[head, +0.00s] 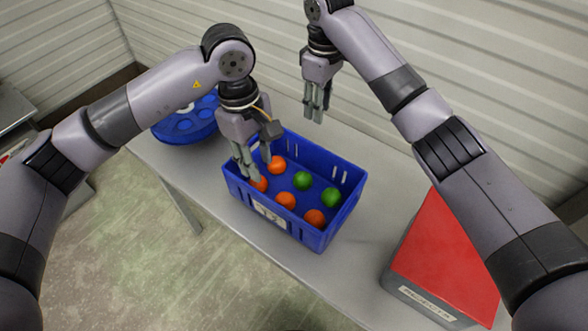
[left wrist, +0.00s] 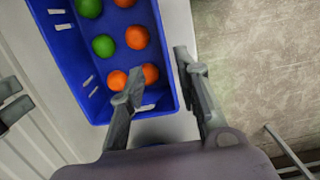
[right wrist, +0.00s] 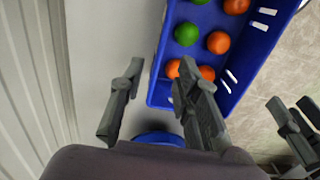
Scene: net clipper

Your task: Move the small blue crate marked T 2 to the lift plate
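The blue crate (head: 322,237) stands on the grey table, with several orange and green balls inside. A white label (head: 269,213) on its front wall is too small to read surely. My left gripper (head: 258,168) is open at the crate's left end. In the left wrist view (left wrist: 160,68) one finger is over the crate and the other beyond its long wall; contact cannot be told. My right gripper (head: 317,108) is open and empty, higher up behind the crate. In the right wrist view its fingers (right wrist: 158,75) are apart. I cannot identify a lift plate.
A round blue item (head: 186,124) with round recesses sits on the table left of the crate, partly hidden by my left arm. A red-topped box (head: 445,255) labelled REJECTS stands at the right. Bare table (head: 376,190) lies between it and the crate. A ribbed wall runs behind.

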